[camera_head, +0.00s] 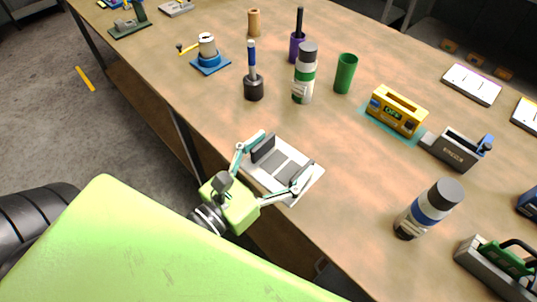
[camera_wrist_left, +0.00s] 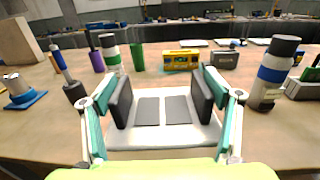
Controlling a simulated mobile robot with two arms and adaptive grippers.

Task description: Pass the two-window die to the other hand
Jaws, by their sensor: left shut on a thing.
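The two-window die (camera_head: 281,164) is a pale plate with two grey rectangular panels side by side. It is at the front edge of the wooden table in the head view. My left gripper (camera_head: 281,163) is shut on it, with one dark pad at each side. In the left wrist view the die (camera_wrist_left: 163,137) lies flat between the dark pads of the same gripper (camera_wrist_left: 162,98). I cannot tell whether the die touches the table. My right gripper is in neither view.
A yellow box (camera_head: 397,112), a grey box (camera_head: 455,149) and a blue-banded bottle (camera_head: 429,211) stand to the right. Bare table lies between.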

